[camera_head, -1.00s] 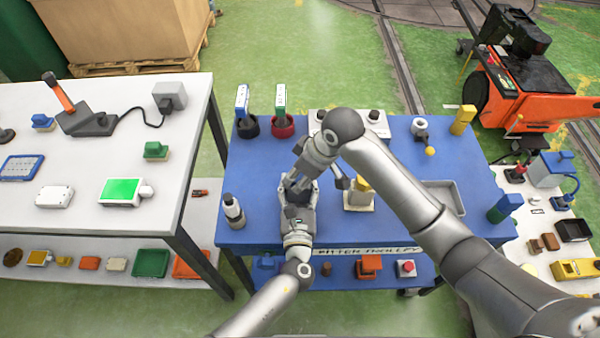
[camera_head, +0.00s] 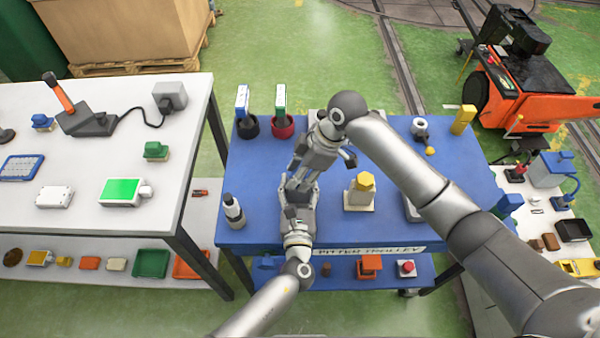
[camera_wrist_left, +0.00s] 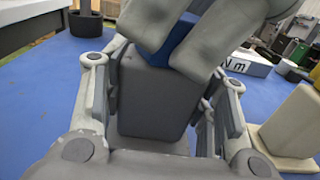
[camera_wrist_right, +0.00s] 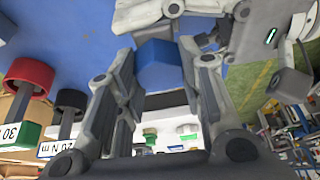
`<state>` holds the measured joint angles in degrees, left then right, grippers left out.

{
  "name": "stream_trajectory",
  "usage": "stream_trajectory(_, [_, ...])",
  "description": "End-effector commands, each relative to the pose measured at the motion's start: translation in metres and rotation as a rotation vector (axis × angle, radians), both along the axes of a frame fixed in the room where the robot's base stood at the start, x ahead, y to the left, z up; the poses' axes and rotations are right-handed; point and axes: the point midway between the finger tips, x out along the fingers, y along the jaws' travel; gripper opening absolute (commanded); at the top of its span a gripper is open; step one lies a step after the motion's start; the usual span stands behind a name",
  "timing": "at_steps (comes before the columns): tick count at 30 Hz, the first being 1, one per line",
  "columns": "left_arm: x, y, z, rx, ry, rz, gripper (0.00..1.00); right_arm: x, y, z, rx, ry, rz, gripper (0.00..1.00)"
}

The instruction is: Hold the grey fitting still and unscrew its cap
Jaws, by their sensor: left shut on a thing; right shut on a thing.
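The grey fitting (camera_wrist_left: 152,100) stands upright between the fingers of my left gripper (camera_wrist_left: 155,110), which is shut on it. The blue cap (camera_wrist_left: 174,45) is on top of the fitting in the left wrist view. My right gripper (camera_wrist_right: 160,70) is shut on the cap, with a finger on either side; the cap shows as a blue block (camera_wrist_right: 158,65) in the right wrist view. In the head view, my left gripper (camera_head: 298,198) and right gripper (camera_head: 298,182) meet over the blue trolley and mostly hide fitting and cap. Whether the thread is loosened cannot be told.
A yellow-capped fitting (camera_head: 361,188) stands just right of the grippers on the blue trolley top (camera_head: 270,165). A grey-white bottle (camera_head: 233,211) is at the left edge. Red (camera_head: 283,126) and black (camera_head: 248,127) holders are behind. Clear blue surface lies left of the grippers.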

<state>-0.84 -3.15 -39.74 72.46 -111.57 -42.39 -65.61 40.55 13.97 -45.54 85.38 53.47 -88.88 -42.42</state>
Motion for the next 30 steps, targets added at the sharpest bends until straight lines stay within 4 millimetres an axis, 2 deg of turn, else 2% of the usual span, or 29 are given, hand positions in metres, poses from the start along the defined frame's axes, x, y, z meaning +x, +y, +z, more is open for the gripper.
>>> stream_trajectory(11, [0.0000, 0.0002, 0.0003, 0.000, -0.001, 0.001, 0.10, 0.0012, -0.0012, -0.0007, -0.004, -0.001, 0.030, 0.10])
stream_trajectory(24, [0.0000, 0.0002, 0.0004, 0.000, -0.001, 0.001, 0.10, 0.0033, -0.0003, -0.0004, -0.005, -0.001, 0.460, 0.10])
stream_trajectory(30, [-0.0001, 0.0002, 0.0004, 0.000, -0.002, 0.001, 0.10, 0.0029, -0.0009, -0.0008, -0.004, 0.000, 0.536, 0.10])
